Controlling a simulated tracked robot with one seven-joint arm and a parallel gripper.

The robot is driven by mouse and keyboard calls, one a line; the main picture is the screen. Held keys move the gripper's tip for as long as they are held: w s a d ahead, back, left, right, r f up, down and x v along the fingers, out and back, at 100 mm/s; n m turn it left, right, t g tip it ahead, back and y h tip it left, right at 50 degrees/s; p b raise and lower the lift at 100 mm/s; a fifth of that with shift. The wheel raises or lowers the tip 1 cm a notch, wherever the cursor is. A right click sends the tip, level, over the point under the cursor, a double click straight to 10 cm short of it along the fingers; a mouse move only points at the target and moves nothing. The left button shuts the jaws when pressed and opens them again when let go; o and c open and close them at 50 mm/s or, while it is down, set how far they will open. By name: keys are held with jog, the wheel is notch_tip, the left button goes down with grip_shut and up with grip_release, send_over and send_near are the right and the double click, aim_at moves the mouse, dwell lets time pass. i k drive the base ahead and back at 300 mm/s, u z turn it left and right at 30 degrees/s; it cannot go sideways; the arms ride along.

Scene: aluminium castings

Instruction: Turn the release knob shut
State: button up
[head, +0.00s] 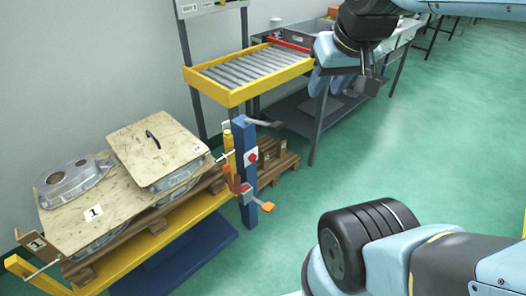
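A blue post (241,140) stands at the right end of the yellow pallet stand. A small red knob (253,157) sits on a pale plate on the post's side. A red-orange part (233,180) and an orange pad on an arm (262,206) are lower on the post. I cannot tell for sure which of these is the release knob, nor its turned position. My gripper (372,83) hangs at upper right, in front of the grey bench, well apart from the post. Its fingers are dark and small, and their opening is unclear.
A wooden pallet with a plywood sheet (75,217) and castings (72,180) stands at left on the yellow stand (150,245). A yellow-framed roller conveyor (232,97) is behind the post. Green floor (340,160) is clear to the right.

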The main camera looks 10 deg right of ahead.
aim_at(252, 158)
jog(key=u, duration=0.05)
jog(key=k, duration=0.85)
jog(key=u, duration=0.8)
jog(key=i, duration=1)
jog(key=u, duration=0.05)
